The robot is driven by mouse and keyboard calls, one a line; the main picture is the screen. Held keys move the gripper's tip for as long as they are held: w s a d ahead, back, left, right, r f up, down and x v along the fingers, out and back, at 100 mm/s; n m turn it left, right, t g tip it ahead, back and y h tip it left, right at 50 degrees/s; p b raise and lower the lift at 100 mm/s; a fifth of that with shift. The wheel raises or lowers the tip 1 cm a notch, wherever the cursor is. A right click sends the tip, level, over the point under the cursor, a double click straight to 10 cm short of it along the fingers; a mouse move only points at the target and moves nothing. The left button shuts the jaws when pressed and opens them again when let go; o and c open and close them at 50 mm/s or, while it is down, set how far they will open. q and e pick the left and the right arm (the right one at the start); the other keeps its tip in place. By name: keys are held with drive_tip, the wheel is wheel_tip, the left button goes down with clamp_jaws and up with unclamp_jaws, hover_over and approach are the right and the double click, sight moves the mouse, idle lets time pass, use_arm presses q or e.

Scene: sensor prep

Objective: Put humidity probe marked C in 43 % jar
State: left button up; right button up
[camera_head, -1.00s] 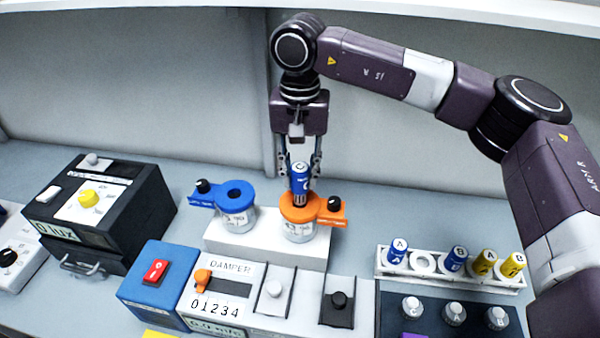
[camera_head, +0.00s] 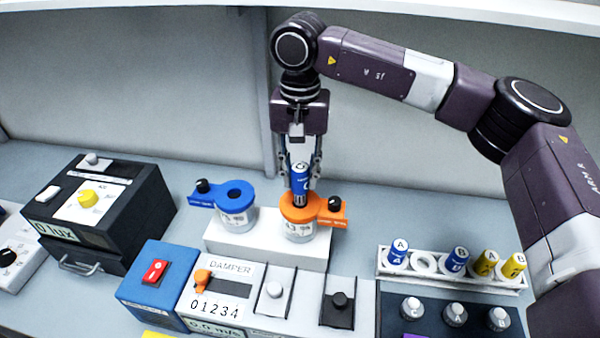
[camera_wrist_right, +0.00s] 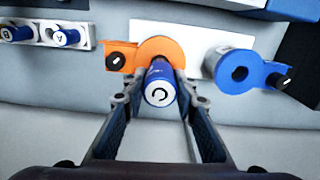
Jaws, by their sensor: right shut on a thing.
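The blue humidity probe marked C (camera_head: 300,178) stands nearly upright over the orange-lidded 43 % jar (camera_head: 299,230). Its lower end is at the lid's opening; how deep it sits there is hidden. My right gripper (camera_head: 301,172) is shut on the probe, with one finger on each side. In the right wrist view the probe's white C end (camera_wrist_right: 160,93) shows between the fingers, in front of the orange lid (camera_wrist_right: 165,47). A blue-lidded jar (camera_head: 237,218) stands left of it, its hole open and empty. My left gripper is not in view.
Both jars stand on a white block (camera_head: 262,244). A rack (camera_head: 440,279) at right holds blue and yellow probes marked A and B, with one empty ring. A damper panel (camera_head: 228,290) is in front, a dark lux box (camera_head: 110,215) at left.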

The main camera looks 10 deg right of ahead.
sight(300, 188)
drive_tip(key=shift+f+b, duration=2.05)
drive_tip(key=shift+b, duration=0.15)
idle(3.0)
drive_tip(key=o, duration=1.5)
drive_tip(key=shift+r, duration=0.15)
drive_tip(key=shift+r+p, duration=2.5)
drive_tip(key=shift+r, duration=1.4)
